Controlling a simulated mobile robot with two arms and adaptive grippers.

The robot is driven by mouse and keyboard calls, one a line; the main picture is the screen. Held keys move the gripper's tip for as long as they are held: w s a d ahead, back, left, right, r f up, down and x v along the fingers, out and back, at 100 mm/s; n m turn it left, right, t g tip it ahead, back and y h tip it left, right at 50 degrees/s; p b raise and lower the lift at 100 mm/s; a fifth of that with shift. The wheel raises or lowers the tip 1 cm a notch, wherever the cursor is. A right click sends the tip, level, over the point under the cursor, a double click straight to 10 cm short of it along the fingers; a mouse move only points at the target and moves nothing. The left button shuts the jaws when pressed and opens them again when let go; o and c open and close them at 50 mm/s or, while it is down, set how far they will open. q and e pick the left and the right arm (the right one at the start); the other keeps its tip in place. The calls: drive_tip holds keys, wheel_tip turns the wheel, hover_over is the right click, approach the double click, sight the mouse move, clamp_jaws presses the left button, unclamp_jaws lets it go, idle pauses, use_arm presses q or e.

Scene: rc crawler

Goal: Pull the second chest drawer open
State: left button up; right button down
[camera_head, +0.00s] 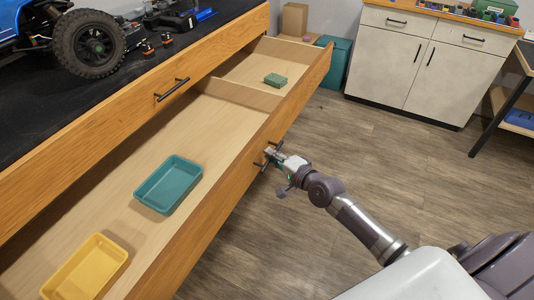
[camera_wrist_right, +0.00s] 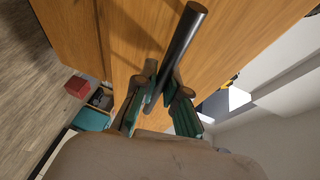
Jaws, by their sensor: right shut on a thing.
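A long wooden chest drawer (camera_head: 222,197) stands pulled out below the worktop, its inside in full view. It holds a teal tray (camera_head: 168,184), a yellow tray (camera_head: 86,268) and a small green tray (camera_head: 275,80). My right gripper (camera_head: 271,156) is at the outer face of the drawer front, shut on its dark bar handle (camera_wrist_right: 183,40). In the right wrist view the bar passes between the green-padded fingers (camera_wrist_right: 160,84). My left gripper is not in view.
Above the open drawer, a closed wooden front has its own black handle (camera_head: 172,90). An RC crawler (camera_head: 88,44) stands on the black worktop (camera_head: 130,88). A white cabinet (camera_head: 418,62) stands at the back right. The wooden floor (camera_head: 345,133) between is clear.

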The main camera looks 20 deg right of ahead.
drive_tip(key=shift+s+d, duration=0.15)
drive_tip(key=shift+s, duration=0.15)
drive_tip(key=c, duration=1.2)
unclamp_jaws()
drive_tip(key=v, duration=1.2)
